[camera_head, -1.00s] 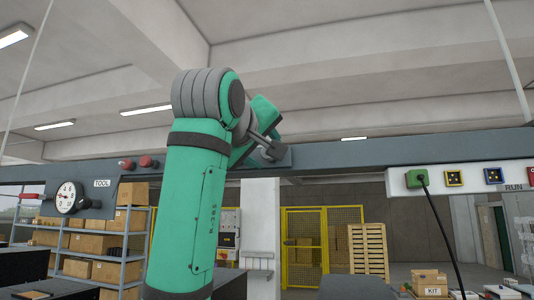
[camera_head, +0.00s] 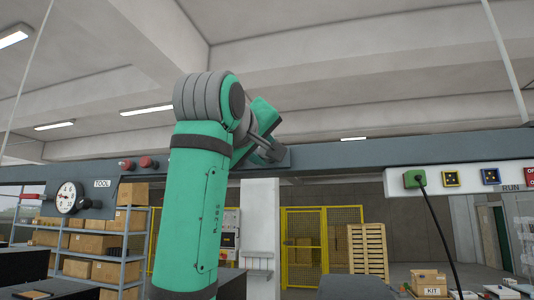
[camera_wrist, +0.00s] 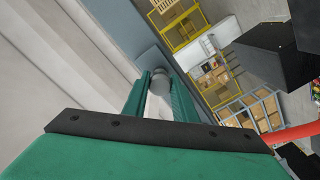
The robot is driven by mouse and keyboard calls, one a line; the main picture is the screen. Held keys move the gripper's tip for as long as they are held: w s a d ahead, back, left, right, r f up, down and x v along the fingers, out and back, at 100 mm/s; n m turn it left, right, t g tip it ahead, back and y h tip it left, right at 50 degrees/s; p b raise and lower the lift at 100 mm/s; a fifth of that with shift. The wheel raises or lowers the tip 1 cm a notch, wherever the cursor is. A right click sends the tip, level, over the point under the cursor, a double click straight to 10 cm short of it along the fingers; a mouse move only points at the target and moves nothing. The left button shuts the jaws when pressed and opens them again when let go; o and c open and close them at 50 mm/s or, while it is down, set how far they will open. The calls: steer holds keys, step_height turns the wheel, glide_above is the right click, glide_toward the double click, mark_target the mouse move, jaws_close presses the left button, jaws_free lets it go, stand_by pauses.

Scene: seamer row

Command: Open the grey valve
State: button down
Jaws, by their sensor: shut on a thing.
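The grey valve (camera_wrist: 158,80) shows in the wrist view as a round grey knob with a pale bar running back from it, on a grey plate fixed to the long blue-grey beam. My gripper (camera_wrist: 161,88) has its two green fingers on either side of the valve's pale bar and is shut on it. In the head view my gripper (camera_head: 268,150) is at the beam's grey plate, right of my green arm. The arm and fingers hide most of the valve there, so I cannot tell its turn angle.
The beam (camera_head: 400,148) crosses the whole head view. It carries a gauge (camera_head: 69,197), a red-handled lever (camera_head: 30,196) and red knobs (camera_head: 146,162) at left. A white panel (camera_head: 465,179) with a green plug and cable hangs at right. Shelves and yellow fencing stand behind.

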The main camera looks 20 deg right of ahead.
steer(key=c, duration=1.4)
jaws_free()
steer(key=shift+c, duration=0.2)
steer(key=v, duration=1.1)
steer(key=shift+w, duration=0.1)
